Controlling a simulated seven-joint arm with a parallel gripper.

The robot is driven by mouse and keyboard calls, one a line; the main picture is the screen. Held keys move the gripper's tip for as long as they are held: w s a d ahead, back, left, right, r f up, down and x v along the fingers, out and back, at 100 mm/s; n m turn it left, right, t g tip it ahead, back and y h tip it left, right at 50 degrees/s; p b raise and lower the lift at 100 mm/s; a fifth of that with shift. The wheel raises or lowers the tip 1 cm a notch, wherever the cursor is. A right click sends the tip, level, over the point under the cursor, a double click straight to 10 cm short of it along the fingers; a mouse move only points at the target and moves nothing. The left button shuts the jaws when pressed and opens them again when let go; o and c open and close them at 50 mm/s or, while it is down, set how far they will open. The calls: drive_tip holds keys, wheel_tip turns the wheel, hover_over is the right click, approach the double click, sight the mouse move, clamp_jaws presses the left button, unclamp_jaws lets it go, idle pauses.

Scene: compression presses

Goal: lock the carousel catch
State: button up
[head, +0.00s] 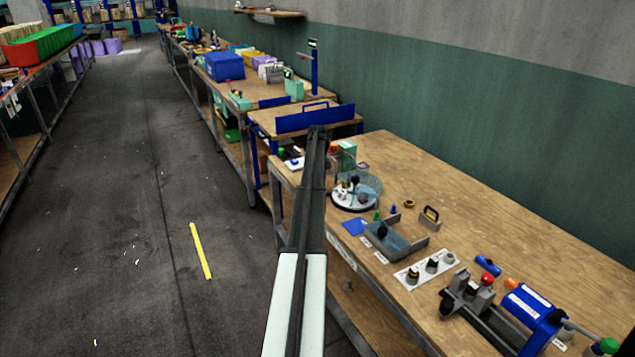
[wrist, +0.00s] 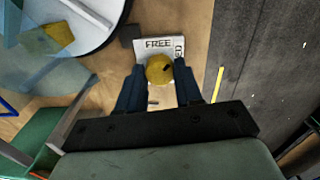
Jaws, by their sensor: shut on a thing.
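The carousel (head: 349,205) is a round white turntable under a clear cover near the far left part of the bench. Its white rim with a dark edge (wrist: 102,38) shows at the upper left of the wrist view. The catch has a round yellow knob (wrist: 158,70) over a white label plate (wrist: 171,22). The plate reads "FREE" at the top; at the right only "ED" shows, the rest being hidden. My gripper (wrist: 160,82) is shut on the yellow knob, one dark blue finger on each side. My arm hides the gripper and knob in the head view.
The bench edge and dark floor (wrist: 262,60) lie just right of the catch in the wrist view. A green block (wrist: 30,140) is at the lower left. In the head view a grey tray (head: 400,243) and a blue press (head: 528,310) stand nearer on the bench.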

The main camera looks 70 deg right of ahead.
drive_tip(key=m, duration=0.4)
drive_tip(key=shift+m, duration=0.4)
drive_tip(key=m, duration=0.5)
drive_tip(key=shift+m, duration=0.3)
drive_tip(key=o, duration=1)
drive_tip(key=shift+o, duration=0.2)
wheel_tip(320, 180, up, 14)
drive_tip(key=shift+f, duration=0.1)
idle(0.6)
